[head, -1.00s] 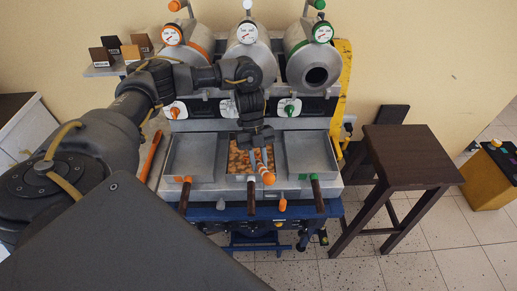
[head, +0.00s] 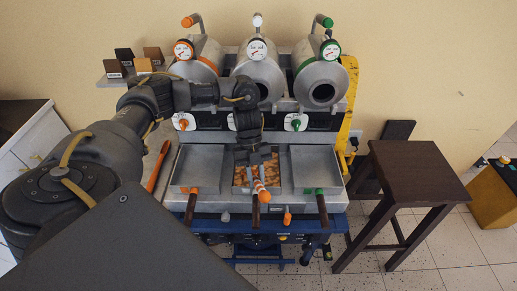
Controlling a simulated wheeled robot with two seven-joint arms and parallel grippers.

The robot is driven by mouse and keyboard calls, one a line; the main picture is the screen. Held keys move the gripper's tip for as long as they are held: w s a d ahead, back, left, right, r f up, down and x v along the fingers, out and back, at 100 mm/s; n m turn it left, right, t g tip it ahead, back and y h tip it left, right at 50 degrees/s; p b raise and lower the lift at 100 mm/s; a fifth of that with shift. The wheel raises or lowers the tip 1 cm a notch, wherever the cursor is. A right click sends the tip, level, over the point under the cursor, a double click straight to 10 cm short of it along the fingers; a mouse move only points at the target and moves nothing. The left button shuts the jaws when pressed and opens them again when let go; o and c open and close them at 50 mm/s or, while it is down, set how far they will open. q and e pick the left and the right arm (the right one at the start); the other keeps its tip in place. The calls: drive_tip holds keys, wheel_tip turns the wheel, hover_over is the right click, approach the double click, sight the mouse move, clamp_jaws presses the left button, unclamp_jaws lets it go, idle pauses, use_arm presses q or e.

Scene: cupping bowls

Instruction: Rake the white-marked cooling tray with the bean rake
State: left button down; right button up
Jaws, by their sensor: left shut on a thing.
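The middle cooling tray (head: 236,184) holds a layer of brown beans (head: 243,175) and lies in front of the middle roaster drum, which bears a white-rimmed dial (head: 257,50). My left gripper (head: 258,160) is over this tray, pointing down, shut on the bean rake (head: 261,187). The rake has a pale striped part and an orange end that points toward the tray's front edge. The rake's head is hidden, so I cannot tell whether it touches the beans. The gripper and wrist cover the back of the tray. My right gripper is not in view.
Empty trays stand to the left (head: 199,165) and right (head: 317,168) of the middle one. An orange bar (head: 158,165) lies left of them. Dark handles stick out in front.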

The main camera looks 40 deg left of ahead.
use_arm(q)
drive_tip(key=shift+w, duration=0.1)
drive_tip(key=w+d, duration=0.1)
drive_tip(key=w, duration=0.1)
drive_tip(key=w+d+b, duration=0.1)
drive_tip(key=w+d, duration=0.1)
drive_tip(key=shift+w+d, duration=0.2)
drive_tip(key=shift+d, duration=0.05)
idle(0.3)
drive_tip(key=s+a+p, duration=0.2)
drive_tip(key=s+a, duration=0.1)
drive_tip(key=shift+a+r, duration=0.1)
drive_tip(key=shift+a, duration=0.05)
drive_tip(key=shift+s+a, duration=0.4)
drive_tip(key=shift+s, duration=0.05)
drive_tip(key=shift+w, duration=0.1)
